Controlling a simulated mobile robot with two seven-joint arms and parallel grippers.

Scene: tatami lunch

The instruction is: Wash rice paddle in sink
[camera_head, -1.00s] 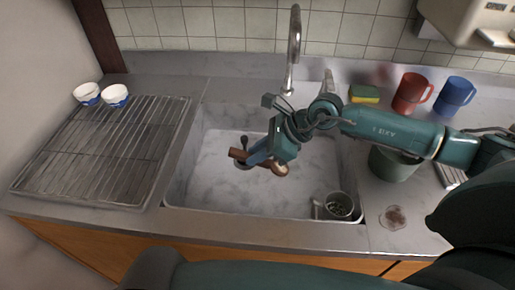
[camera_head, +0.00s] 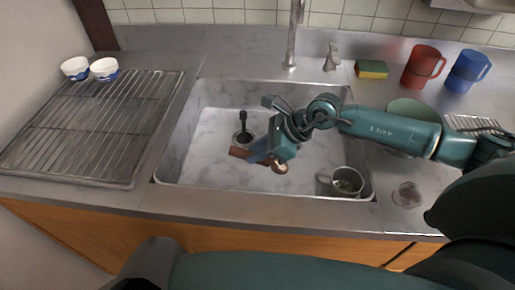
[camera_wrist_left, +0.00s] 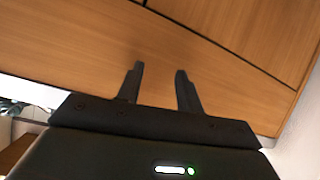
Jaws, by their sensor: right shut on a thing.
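The sink (camera_head: 205,172) is a pale marbled basin in the grey counter. My right gripper (camera_head: 262,156) is over the basin, shut on a brown wooden piece, seemingly the rice paddle (camera_head: 278,167). The paddle sticks out on both sides of the fingers, and its middle is hidden by them. I cannot tell whether it touches the sink floor. The faucet (camera_head: 292,40) stands behind the basin; no water shows. In the left wrist view my left gripper (camera_wrist_left: 160,75) is open and empty, facing a wooden cabinet front (camera_wrist_left: 230,50).
A dark upright-handled item (camera_head: 243,128) is in the basin behind the paddle. A grey cup (camera_head: 345,185) sits at its front right. A sponge (camera_head: 371,69), red mug (camera_head: 422,68), blue mug (camera_head: 467,70) and green bowl (camera_head: 412,107) stand right. A rack (camera_head: 90,130) and two small bowls lie left.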

